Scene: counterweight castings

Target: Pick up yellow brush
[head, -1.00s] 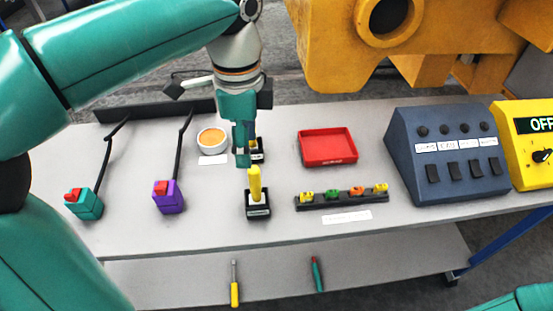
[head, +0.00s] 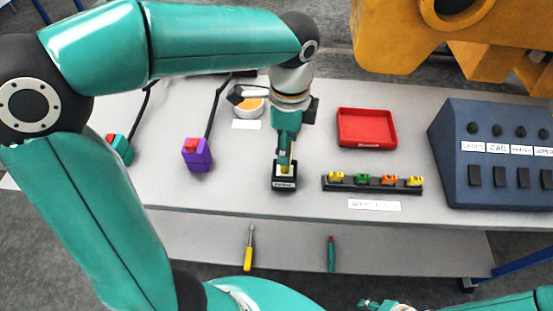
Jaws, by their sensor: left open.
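The yellow brush (head: 284,170) stands upright in a small black holder (head: 284,184) near the table's front. Only a little of it shows, as my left gripper (head: 285,160) hides most of the handle. My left gripper points down at the brush, its fingers at the handle and open. I cannot tell whether they touch it. A small teal and dark part at the bottom edge looks like my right gripper (head: 378,305); it is cut off and its jaw state is unclear.
A red tray (head: 366,128) and a black rack (head: 372,184) with several coloured pieces lie to the right. A blue switch console (head: 497,155) stands farther right. A purple block (head: 197,155) and a cup (head: 249,106) are left. A screwdriver (head: 249,250) lies on the lower shelf.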

